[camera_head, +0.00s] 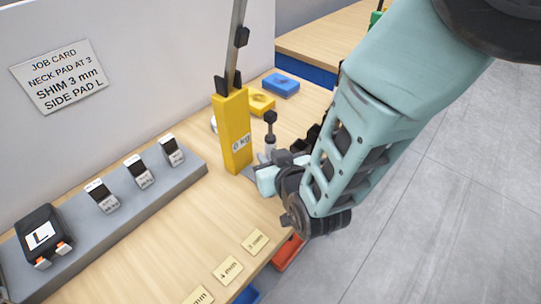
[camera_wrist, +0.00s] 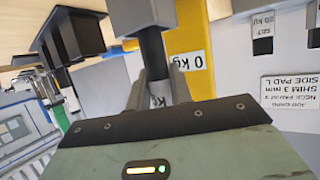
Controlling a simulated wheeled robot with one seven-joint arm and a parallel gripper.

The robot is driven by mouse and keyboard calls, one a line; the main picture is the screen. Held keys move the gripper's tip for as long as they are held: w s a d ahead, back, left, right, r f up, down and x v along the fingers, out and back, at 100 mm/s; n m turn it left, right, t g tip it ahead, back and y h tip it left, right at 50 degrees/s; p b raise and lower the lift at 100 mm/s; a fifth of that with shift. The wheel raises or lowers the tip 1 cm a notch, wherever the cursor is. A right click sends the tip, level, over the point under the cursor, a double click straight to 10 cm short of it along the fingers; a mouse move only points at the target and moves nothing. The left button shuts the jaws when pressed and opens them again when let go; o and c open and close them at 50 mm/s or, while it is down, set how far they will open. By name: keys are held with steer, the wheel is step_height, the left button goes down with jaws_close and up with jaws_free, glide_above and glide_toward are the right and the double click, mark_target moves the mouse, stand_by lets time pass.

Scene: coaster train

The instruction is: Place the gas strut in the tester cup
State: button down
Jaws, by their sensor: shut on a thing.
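The gas strut (camera_head: 270,130) stands roughly upright, with a black upper end and a grey rod, beside the yellow tester post (camera_head: 234,130) labelled 0 kg. My gripper (camera_head: 269,162) is shut on the strut. A grey block (camera_wrist: 142,14), possibly the tester cup, meets the strut's far end there. I cannot tell whether the strut sits inside it or only lines up with it. My gripper hides the strut's lower end in the head view.
Yellow (camera_head: 261,102) and blue (camera_head: 281,85) blocks lie behind the post. Thickness cards (camera_head: 228,270) lie at the front edge. A red bin (camera_head: 288,253) is below the edge.

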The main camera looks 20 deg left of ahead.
steer(key=c, duration=1.3)
jaws_free()
steer(key=shift+f, duration=0.1)
steer(key=shift+o, duration=0.2)
steer(key=shift+r, duration=0.2)
steer(key=shift+s+d, duration=0.2)
steer(key=shift+s, duration=0.1)
steer(key=b+v, duration=0.2)
steer(key=v, duration=0.9)
steer(key=shift+r, duration=0.2)
steer(key=shift+s+d, duration=0.1)
